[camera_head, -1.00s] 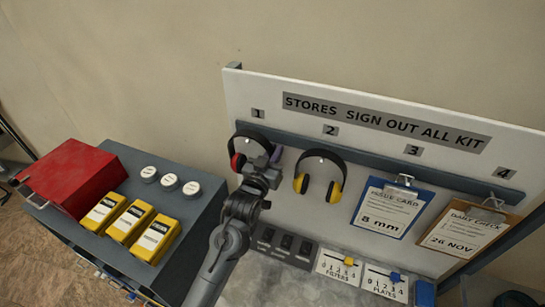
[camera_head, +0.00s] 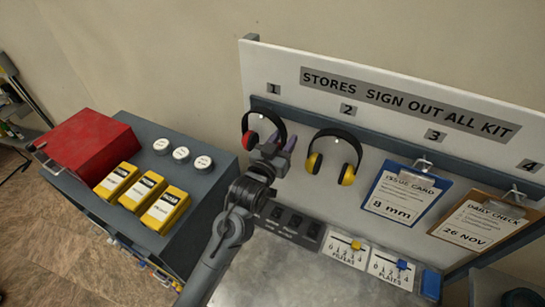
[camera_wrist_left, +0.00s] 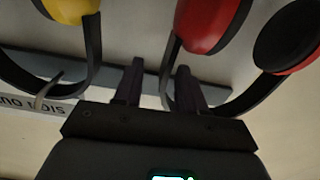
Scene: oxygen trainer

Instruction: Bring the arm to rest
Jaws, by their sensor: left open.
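My left gripper (camera_head: 281,146) is raised in front of the white board (camera_head: 262,58). The yellow earmuffs (camera_head: 347,174) hang at hook 2 to the right. My right gripper is not in view.
An issue card clipboard (camera_head: 397,192) and a daily check clipboard (camera_head: 475,223) hang to the right. Below are the filters counter (camera_head: 345,249) and plates counter (camera_head: 392,268). At left, a red box (camera_head: 85,142), yellow units (camera_head: 142,190) and white-topped cylinders (camera_head: 181,154) stand on a grey cabinet.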

